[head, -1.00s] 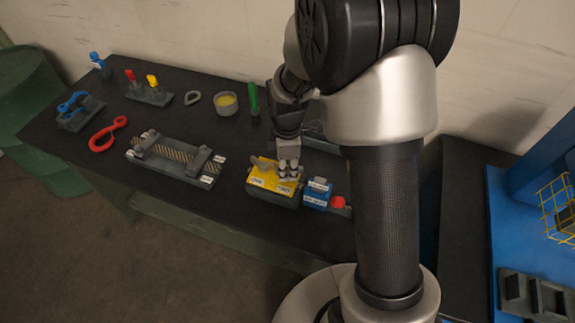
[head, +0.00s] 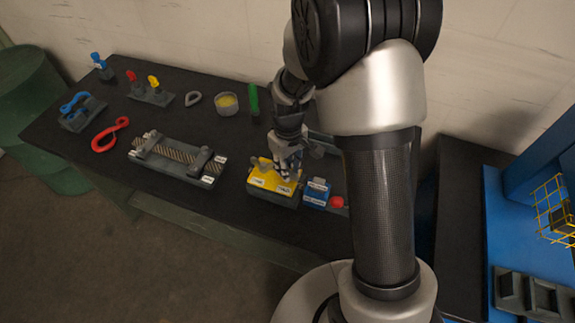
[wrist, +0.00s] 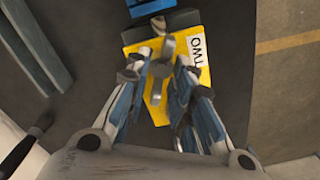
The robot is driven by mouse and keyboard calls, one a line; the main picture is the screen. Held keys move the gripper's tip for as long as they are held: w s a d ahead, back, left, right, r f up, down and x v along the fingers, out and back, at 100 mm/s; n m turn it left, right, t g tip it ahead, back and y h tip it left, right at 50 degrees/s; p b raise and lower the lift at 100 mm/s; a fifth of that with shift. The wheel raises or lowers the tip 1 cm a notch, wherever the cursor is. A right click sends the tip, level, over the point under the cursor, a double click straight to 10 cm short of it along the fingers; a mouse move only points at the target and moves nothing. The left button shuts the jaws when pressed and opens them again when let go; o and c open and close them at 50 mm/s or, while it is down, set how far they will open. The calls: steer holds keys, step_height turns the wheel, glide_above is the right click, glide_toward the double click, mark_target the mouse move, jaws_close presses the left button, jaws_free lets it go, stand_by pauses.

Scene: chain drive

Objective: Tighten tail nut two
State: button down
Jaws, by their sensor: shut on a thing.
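The yellow tail block (head: 262,183) sits near the table's front edge, with two white labels on its front. In the wrist view the yellow block (wrist: 135,48) shows a label (wrist: 197,48) reading TWO. A grey winged nut (wrist: 167,47) stands beside that label, partly hidden by my fingers. My gripper (wrist: 162,75) points down over the block, with its fingers on both sides of the nut, shut on it. My gripper also shows in the head view (head: 285,172), above the label-two side. Another grey knob (head: 255,162) is at the block's left end.
A blue block (head: 316,190) and a red knob (head: 337,202) stand close to the right of the yellow block. A grey chain fixture (head: 175,160) lies to the left. A green cylinder (head: 254,98) and a yellow-filled cup (head: 227,104) stand behind.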

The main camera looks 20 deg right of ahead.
steer(key=m, duration=0.4)
steer(key=shift+w+d+r+m, duration=0.1)
steer(key=shift+m, duration=0.2)
steer(key=m, duration=0.3)
steer(key=shift+d+m+p, duration=0.1)
steer(key=shift+m+p, duration=0.3)
steer(key=m, duration=0.7)
steer(key=shift+d, duration=0.15)
steer(key=m, duration=0.3)
steer(key=shift+m+p, duration=0.35)
steer(key=shift+m, duration=0.05)
steer(key=m, duration=0.3)
steer(key=shift+s+m, duration=0.25)
steer(key=shift+m, duration=0.05)
steer(key=m, duration=0.6)
steer(key=shift+s, duration=0.1)
steer(key=shift+m, duration=0.5)
steer(key=c, duration=1.7)
jaws_free()
steer(key=shift+s, duration=0.1)
